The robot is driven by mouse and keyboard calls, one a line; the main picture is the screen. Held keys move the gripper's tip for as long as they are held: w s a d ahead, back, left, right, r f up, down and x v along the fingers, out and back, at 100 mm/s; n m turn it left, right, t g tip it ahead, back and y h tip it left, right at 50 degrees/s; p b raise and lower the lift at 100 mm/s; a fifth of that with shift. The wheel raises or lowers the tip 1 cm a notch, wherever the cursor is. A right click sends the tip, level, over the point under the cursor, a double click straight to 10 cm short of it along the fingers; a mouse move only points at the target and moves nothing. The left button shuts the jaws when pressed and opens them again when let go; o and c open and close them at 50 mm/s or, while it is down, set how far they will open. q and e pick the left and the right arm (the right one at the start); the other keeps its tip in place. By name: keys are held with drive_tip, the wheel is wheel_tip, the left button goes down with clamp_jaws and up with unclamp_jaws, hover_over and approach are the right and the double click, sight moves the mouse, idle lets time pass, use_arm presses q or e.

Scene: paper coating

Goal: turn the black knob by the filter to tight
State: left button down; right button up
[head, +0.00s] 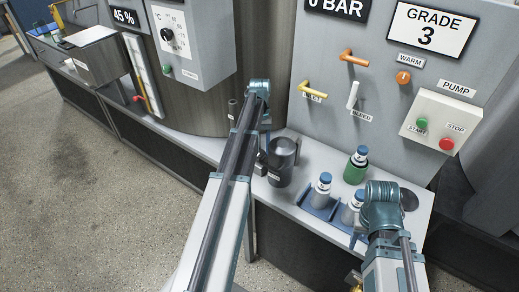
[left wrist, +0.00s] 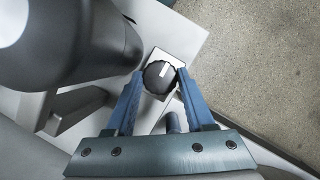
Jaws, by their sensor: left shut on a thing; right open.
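The black knob (left wrist: 157,82) shows in the left wrist view on a pale square plate. Its white pointer line runs up and slightly right in that view. My left gripper (left wrist: 158,72) has its two blue fingers on either side of the knob, shut on it. In the head view my left gripper (head: 266,143) is down at the counter just left of the dark grey filter pot (head: 281,165), and the arm hides most of the knob. The pot (left wrist: 100,45) looms at the upper left in the left wrist view. My right gripper (head: 357,238) is open, low at the counter's front right, mostly hidden by its wrist.
White bottles with blue caps (head: 321,190) stand in a blue tray (head: 318,211) right of the pot. Another stands in a green holder (head: 355,172). The wall panel (head: 420,45) behind has levers and a pump box (head: 441,122). The floor (head: 120,190) at left is clear.

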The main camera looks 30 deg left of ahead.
use_arm(q)
drive_tip(key=m+y, duration=0.1)
drive_tip(key=m, duration=0.1)
drive_tip(key=m+y, duration=0.1)
drive_tip(key=m, duration=0.2)
drive_tip(key=shift+d+m+g, duration=0.15)
drive_tip(key=shift+m+g, duration=0.15)
drive_tip(key=shift+g, duration=0.1)
idle(0.4)
drive_tip(key=shift+c, duration=1.3)
unclamp_jaws()
